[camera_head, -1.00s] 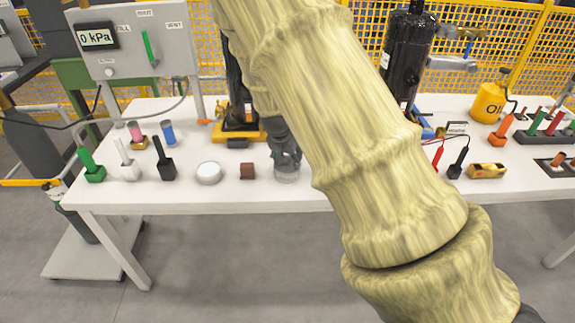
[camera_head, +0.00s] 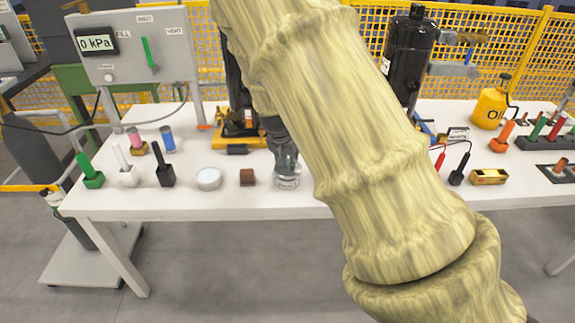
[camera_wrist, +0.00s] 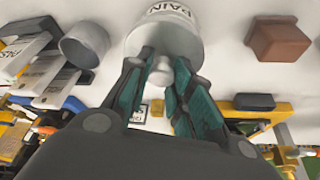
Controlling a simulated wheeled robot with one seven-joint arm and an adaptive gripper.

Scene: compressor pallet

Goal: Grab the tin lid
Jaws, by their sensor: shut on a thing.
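The tin (camera_head: 287,183) stands upright on the white table, just below my gripper (camera_head: 284,162) in the head view. In the wrist view the tin (camera_wrist: 170,12) is pale and carries dark letters that read about "PAIN". Its lid (camera_wrist: 165,42) is round and pale, with a small knob (camera_wrist: 160,74) in its middle. My gripper's teal fingers (camera_wrist: 162,82) are on both sides of the knob and shut on the lid. I cannot tell whether the lid is apart from the tin. My arm hides part of the table to the right.
A brown block (camera_head: 247,177) and a round white-topped container (camera_head: 208,179) stand left of the tin. A black-handled tool (camera_head: 165,165) is farther left. A grey cylinder (camera_wrist: 86,45) is near the fingers in the wrist view. The table's front edge is close.

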